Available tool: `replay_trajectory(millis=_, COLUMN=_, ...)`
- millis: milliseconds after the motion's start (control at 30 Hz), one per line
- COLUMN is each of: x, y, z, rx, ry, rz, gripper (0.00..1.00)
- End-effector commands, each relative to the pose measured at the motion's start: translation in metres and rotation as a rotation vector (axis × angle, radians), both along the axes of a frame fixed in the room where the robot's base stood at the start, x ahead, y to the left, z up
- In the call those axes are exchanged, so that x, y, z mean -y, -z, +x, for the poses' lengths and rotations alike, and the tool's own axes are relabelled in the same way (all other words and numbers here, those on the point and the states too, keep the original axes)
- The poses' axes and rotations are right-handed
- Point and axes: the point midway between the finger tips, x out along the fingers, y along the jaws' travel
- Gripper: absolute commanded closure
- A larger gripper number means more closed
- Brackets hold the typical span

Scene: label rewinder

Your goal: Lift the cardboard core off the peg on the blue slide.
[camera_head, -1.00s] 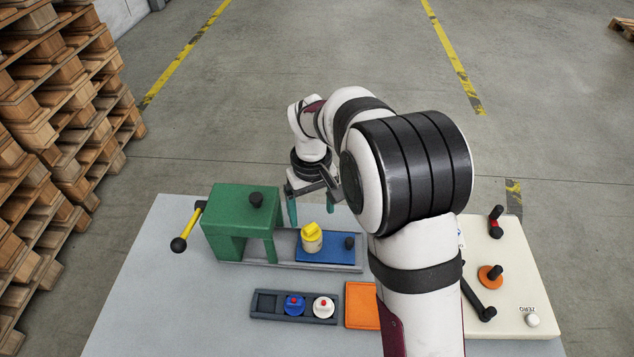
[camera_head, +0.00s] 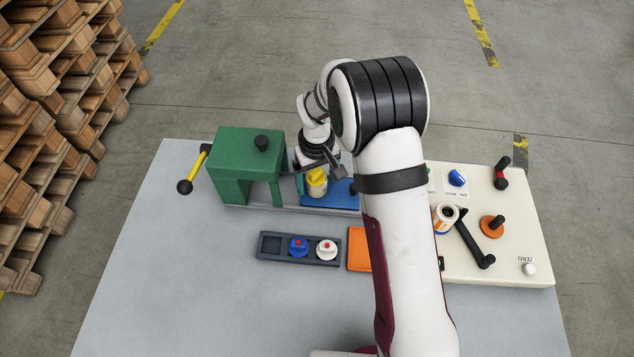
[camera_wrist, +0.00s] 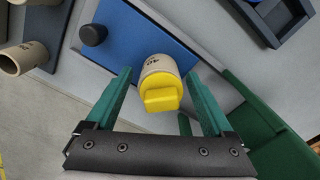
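A cream cardboard core with a yellow cap (camera_head: 316,177) stands on the blue slide (camera_head: 343,193), beside the green press. It also shows in the wrist view (camera_wrist: 155,64), marked with a "40"-like print. The peg under it is hidden. My gripper (camera_wrist: 158,76) is open, with its teal fingers on either side of the core and cap. In the head view my gripper is low over the core, partly hidden by my wrist.
The green press (camera_head: 235,150) with a yellow lever stands close at left. A black knob (camera_wrist: 93,34) rises from the slide. A dark tray (camera_head: 272,247) holds a blue and a white capped piece. An orange pad (camera_head: 359,250) and a cream control panel (camera_head: 510,255) lie to the right.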

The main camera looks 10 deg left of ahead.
Motion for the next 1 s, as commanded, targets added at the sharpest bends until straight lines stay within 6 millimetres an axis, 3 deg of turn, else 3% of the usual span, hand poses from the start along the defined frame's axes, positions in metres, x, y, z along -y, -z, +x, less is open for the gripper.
replay_trajectory(millis=33, x=0.000, y=0.000, z=0.000, rx=0.000, ry=0.000, rz=0.000, gripper=0.23)
replay_trajectory(millis=267, x=0.000, y=0.000, z=0.000, rx=0.000, ry=0.000, rz=0.000, gripper=0.65)
replay_trajectory(millis=367, x=0.000, y=-0.002, z=0.000, rx=0.001, ry=0.000, rz=0.000, gripper=0.66)
replay_trajectory(millis=800, x=0.000, y=-0.044, z=0.001, rx=0.002, ry=0.000, rz=0.000, gripper=0.66)
replay_trajectory(millis=1000, x=0.000, y=-0.051, z=0.000, rx=0.001, ry=0.000, rz=0.000, gripper=0.66)
